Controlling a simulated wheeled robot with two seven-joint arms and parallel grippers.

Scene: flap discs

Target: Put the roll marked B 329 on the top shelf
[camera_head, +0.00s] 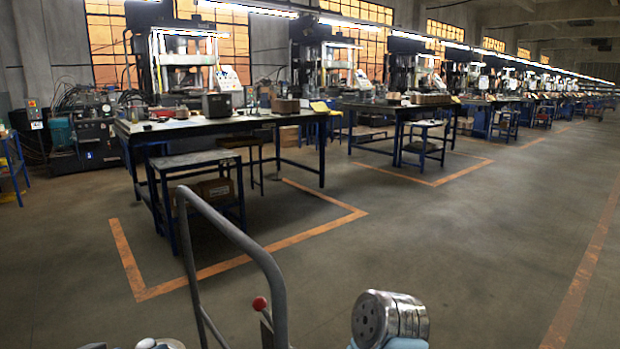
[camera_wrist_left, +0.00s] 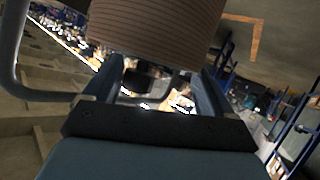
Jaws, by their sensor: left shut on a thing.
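In the left wrist view a brown, ribbed roll (camera_wrist_left: 155,32) fills the top middle. My left gripper (camera_wrist_left: 160,72) is shut on it, with one dark finger at each side of its lower part. No marking shows on the part of the roll in view, so I cannot tell whether it is B 329. The roll and my left gripper are outside the head view. My right gripper is not in view. I cannot make out the top shelf for certain in either view.
A grey curved rail (camera_head: 235,232) with a red knob (camera_head: 260,303) stands close in front. A workbench (camera_head: 220,122) holds brown stacks (camera_head: 285,105), with a low blue-legged table (camera_head: 195,158) before it. Open floor (camera_head: 470,235) lies to the right.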

